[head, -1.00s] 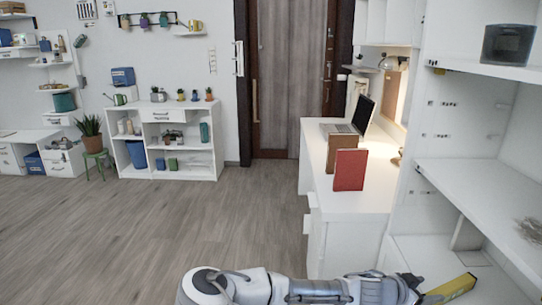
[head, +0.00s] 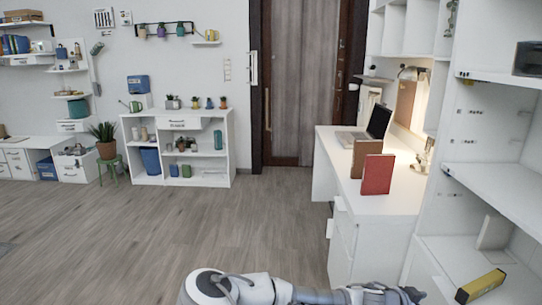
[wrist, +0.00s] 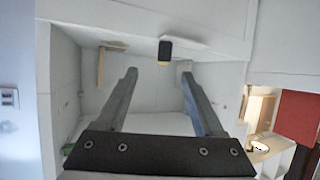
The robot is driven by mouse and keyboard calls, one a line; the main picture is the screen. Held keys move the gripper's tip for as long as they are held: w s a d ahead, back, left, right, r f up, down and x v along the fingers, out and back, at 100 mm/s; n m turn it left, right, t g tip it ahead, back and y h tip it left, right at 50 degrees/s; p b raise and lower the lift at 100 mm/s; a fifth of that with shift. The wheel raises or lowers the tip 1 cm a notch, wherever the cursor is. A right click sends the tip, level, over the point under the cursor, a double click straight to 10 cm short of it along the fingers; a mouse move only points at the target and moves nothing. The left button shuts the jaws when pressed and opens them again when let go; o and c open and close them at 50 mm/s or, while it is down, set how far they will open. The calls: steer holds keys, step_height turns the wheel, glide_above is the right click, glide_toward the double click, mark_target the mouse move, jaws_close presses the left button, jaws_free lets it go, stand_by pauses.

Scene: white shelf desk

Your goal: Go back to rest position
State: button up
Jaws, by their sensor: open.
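My gripper (wrist: 159,76) is open in the wrist view, with its two dark fingers spread and nothing between their tips. In the head view my gripper (head: 413,295) is low at the bottom edge, just left of the shelf unit (head: 478,190). A yellow box (head: 482,287) with dark ends lies on the low shelf board, to the right of my gripper and apart from it. In the wrist view a small dark and yellow thing (wrist: 165,50), likely that box seen end-on, shows beyond the fingertips.
A white desk (head: 395,203) stands left of the shelf unit, with a red book (head: 377,175), a brown book (head: 365,158) and a laptop (head: 377,124). A dark container (head: 528,59) sits on an upper shelf. The wooden floor (head: 120,235) to the left is clear.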

steer(key=s+a+f+g+y, duration=0.3)
steer(key=s+a+y, duration=0.3)
steer(key=a, duration=0.2)
steer(key=s+a+r+n+t+y, duration=0.2)
steer(key=a+r+n+y, duration=0.3)
steer(key=a+r, duration=0.6)
steer(key=s+a+r+n+t+y, duration=0.1)
steer(key=s+a+r+n+t, duration=0.1)
steer(key=s+a+r+n, duration=0.5)
steer(key=s+a+r+n+t+y, duration=0.1)
steer(key=s+a+r+n+t, duration=0.2)
steer(key=r, duration=0.5)
step_height(320, 180, up, 20)
steer(key=s+g+p, duration=0.1)
steer(key=p, duration=1.9)
steer(key=shift+g, duration=0.3)
